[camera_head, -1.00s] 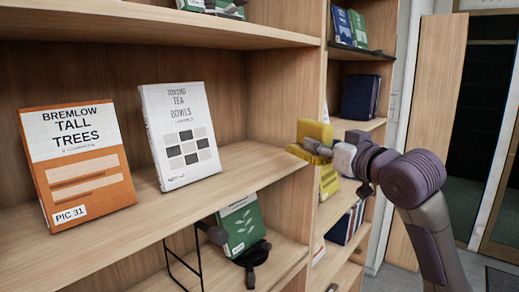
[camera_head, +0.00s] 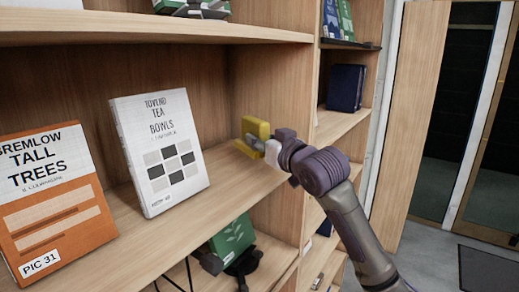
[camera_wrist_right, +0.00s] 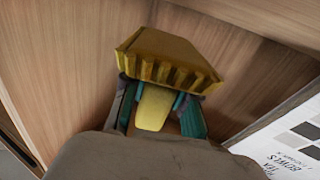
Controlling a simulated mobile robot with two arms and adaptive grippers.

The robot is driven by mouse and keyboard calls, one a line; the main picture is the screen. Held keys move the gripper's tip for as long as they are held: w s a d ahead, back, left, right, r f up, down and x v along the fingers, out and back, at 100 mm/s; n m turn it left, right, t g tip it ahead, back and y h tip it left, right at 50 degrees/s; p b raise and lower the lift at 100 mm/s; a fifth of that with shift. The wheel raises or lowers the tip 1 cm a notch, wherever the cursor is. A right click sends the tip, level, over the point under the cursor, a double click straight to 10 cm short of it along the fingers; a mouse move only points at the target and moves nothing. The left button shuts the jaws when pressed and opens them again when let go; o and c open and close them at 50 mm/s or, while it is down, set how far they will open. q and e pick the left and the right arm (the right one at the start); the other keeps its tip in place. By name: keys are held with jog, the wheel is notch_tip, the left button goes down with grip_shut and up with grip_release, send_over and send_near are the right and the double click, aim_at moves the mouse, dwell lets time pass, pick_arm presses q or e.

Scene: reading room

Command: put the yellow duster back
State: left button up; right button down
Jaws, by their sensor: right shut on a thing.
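The yellow duster (camera_head: 257,128) has a block-like head with a ridged edge, and in the right wrist view (camera_wrist_right: 168,58) its paler yellow handle points toward me. My right gripper (camera_head: 262,148) is shut on the handle; its teal-padded fingers (camera_wrist_right: 155,112) flank it in the wrist view. The duster is at the right end of the middle shelf (camera_head: 235,178), near the wooden side panel, right of the white book. I cannot tell whether it touches the shelf.
The white "Tea Bowls" book (camera_head: 160,150) and the orange "Tall Trees" book (camera_head: 50,205) stand on the middle shelf. A green book (camera_head: 232,240) is on the shelf below. Bare shelf lies between the white book and the side panel.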

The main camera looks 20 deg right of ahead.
aim_at(261, 155)
notch_tip(261, 155, down, 3)
jog(key=shift+s+d+p, duration=0.1)
jog(key=shift+s+p, duration=0.05)
jog(key=shift+p, duration=0.75)
jog(key=shift+f, duration=0.35)
pick_arm(q)
jog(key=shift+r, duration=0.95)
pick_arm(e)
jog(key=shift+f, duration=0.2)
jog(key=c, duration=0.9)
grip_release()
pick_arm(q)
jog(key=shift+w, duration=0.15)
jog(key=shift+w+r, duration=0.1)
